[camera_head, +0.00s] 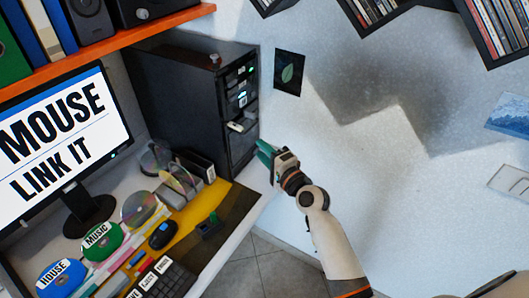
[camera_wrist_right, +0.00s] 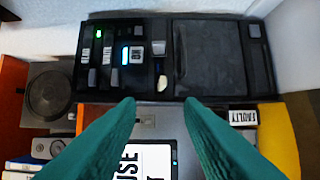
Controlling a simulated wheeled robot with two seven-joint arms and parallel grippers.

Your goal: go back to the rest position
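My right gripper (camera_head: 268,152) is in front of the black computer tower (camera_head: 185,95), close to the lower part of its front panel in the head view. In the right wrist view its two green fingers (camera_wrist_right: 160,105) are spread apart, with nothing between them. The tower's front panel (camera_wrist_right: 220,60) shows there beyond the fingertips, with lit green and blue spots. A small pale piece (camera_head: 240,126) sticks out of the panel in the head view. My left gripper is not in view.
The desk holds a monitor (camera_head: 62,135) reading "MOUSE LINK IT", a mouse (camera_head: 162,235), a keyboard (camera_head: 165,280), labelled discs (camera_head: 102,241) and a disc rack (camera_head: 180,180). An orange shelf (camera_head: 110,45) hangs above. Free room lies over the floor (camera_head: 265,270), right of the desk.

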